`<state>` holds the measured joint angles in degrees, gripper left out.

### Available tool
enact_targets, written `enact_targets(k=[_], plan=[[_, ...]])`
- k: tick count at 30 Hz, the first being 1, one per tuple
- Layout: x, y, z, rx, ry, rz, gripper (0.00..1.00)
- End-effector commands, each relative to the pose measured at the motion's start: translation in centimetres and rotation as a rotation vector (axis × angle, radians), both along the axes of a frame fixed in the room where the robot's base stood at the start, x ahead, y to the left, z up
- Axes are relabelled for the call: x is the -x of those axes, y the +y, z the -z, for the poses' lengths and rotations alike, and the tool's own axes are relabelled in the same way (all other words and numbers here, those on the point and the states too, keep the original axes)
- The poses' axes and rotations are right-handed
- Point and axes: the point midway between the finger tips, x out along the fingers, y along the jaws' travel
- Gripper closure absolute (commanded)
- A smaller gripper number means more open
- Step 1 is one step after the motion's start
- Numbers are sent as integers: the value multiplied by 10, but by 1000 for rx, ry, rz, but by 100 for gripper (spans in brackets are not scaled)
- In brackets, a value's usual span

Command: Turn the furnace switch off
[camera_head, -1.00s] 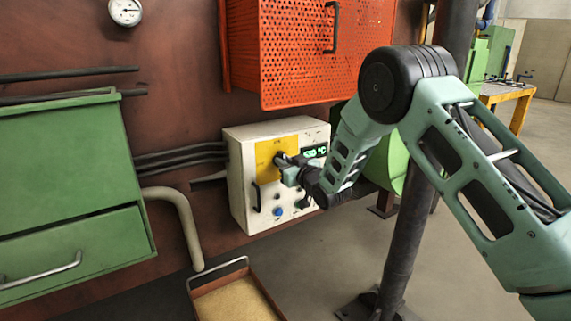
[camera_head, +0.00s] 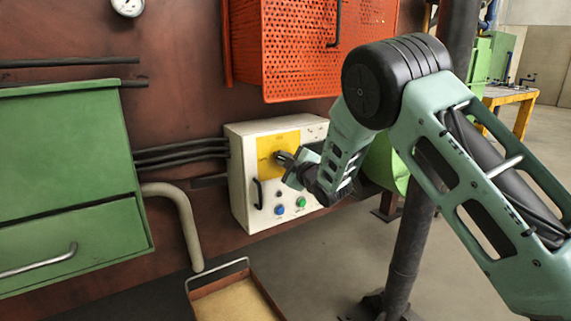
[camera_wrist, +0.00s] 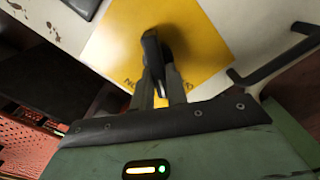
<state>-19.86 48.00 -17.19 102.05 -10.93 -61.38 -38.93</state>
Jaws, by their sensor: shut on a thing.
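The furnace switch is a black knob (camera_wrist: 152,48) on a yellow plate (camera_wrist: 205,45), seen close up in the wrist view. In the head view the yellow plate (camera_head: 266,146) is on the front of a white control box (camera_head: 240,190). My gripper (camera_wrist: 160,78) is shut on the knob, with a finger on either side of it. In the head view my gripper (camera_head: 282,158) reaches the plate from the right and covers most of the knob.
The box front also has a black handle (camera_head: 258,194), a blue button (camera_head: 279,209) and a green button (camera_head: 301,202). An orange perforated cabinet (camera_head: 300,60) hangs above. A tray of sand-coloured material (camera_head: 196,302) stands below. A dark post (camera_head: 402,250) stands to the right.

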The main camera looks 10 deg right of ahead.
Motion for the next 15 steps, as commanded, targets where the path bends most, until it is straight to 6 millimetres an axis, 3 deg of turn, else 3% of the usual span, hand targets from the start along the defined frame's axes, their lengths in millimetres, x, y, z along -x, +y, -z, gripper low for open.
enact_targets(k=[15], plan=[[1, 3, 6, 410, -133, -1, 100]])
